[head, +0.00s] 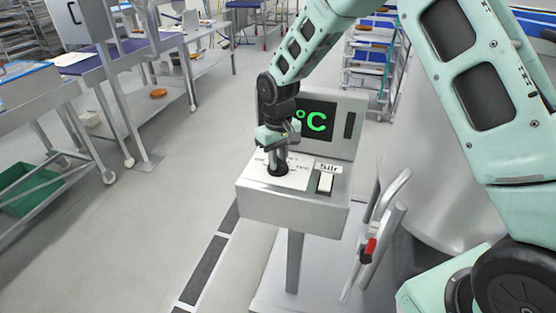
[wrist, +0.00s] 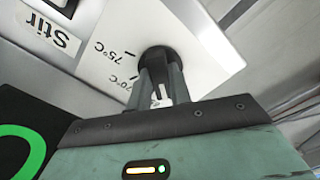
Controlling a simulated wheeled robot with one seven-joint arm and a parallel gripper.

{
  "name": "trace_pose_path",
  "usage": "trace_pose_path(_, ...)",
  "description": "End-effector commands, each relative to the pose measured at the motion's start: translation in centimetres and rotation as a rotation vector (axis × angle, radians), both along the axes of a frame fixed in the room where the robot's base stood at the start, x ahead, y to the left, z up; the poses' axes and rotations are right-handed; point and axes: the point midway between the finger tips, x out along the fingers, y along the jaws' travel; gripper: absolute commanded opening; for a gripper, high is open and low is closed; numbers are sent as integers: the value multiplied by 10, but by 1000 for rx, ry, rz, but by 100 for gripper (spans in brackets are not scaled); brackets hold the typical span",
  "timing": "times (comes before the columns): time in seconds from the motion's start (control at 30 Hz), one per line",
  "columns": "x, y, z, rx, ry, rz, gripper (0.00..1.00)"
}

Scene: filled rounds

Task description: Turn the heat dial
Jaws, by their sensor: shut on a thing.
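The black heat dial (head: 279,170) sits on the sloped white panel on top of a grey control box (head: 290,208). It also shows in the wrist view (wrist: 157,58), with temperature marks 70°C and 75°C printed beside it. My gripper (head: 277,160) points down at the dial from above. In the wrist view my gripper (wrist: 160,80) has its two fingers shut on the dial's sides. The fingers hide part of the dial, and I cannot read its pointer.
A Stir switch (head: 325,182) is right of the dial. A display (head: 318,120) with green °C stands behind, partly hidden by my arm. Grey handles with a red part (head: 369,249) are at the lower right. Steel tables (head: 110,85) and a green crate (head: 38,186) stand left.

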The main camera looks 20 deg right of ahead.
Motion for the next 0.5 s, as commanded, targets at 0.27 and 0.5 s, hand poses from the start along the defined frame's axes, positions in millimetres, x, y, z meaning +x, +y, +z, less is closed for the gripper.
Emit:
trace_pose_path(0.27, 1, -1, 1, 1, -3, 213, 0)
trace_pose_path(0.5, 1, 0, 2, 1, -3, 331, 0)
